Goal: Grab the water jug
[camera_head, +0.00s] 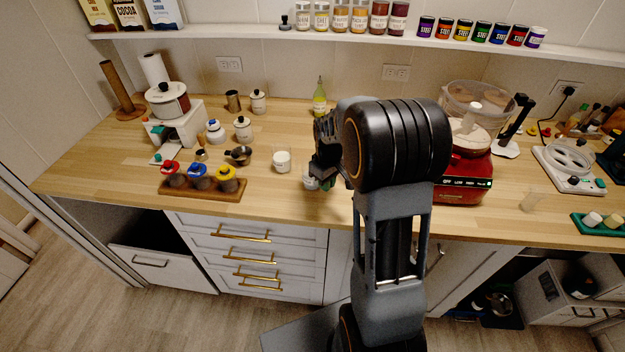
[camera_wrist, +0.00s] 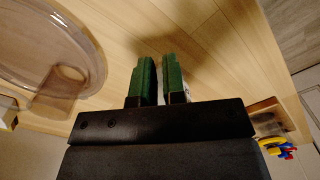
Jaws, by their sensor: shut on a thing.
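My gripper (camera_wrist: 161,80) shows its two green finger pads close together with a narrow gap between them. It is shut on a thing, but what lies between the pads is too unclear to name. In the head view my gripper (camera_head: 318,175) is low over the front middle of the counter, partly hidden by my arm. A small pale thing (camera_head: 310,183) shows beside its fingertips. A large clear vessel (camera_wrist: 50,45) with a rounded rim fills the upper left of the wrist view. It may be the water jug; I cannot tell whether the fingers touch it.
A white cup (camera_head: 282,160) stands left of my gripper. A wooden rack (camera_head: 203,188) with red, blue and yellow tops is farther left. A red food processor (camera_head: 465,180) stands to the right. The counter's front edge (camera_head: 290,203) is close.

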